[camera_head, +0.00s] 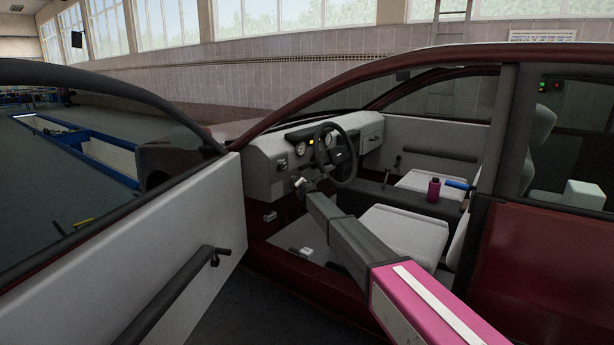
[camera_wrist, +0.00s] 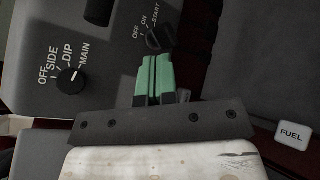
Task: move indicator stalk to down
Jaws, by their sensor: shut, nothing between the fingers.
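The steering wheel (camera_head: 350,157) shows in the head view, in front of the grey dashboard. I cannot clearly make out the indicator stalk in either view; it may be hidden or too small near the wheel. My gripper (camera_head: 299,182) is inside the open door, left of and below the wheel, close to the dashboard. In the wrist view its green fingers (camera_wrist: 157,62) are together with nothing between them. Their tips lie just below the black ignition switch (camera_wrist: 160,38), marked OFF, ON and START; I cannot tell whether they touch it.
A black light knob (camera_wrist: 70,78), marked OFF, SIDE, DIP and MAIN, is left of the fingers. A white FUEL button (camera_wrist: 293,135) is at lower right. The open car door (camera_head: 190,235) stands left of my arm.

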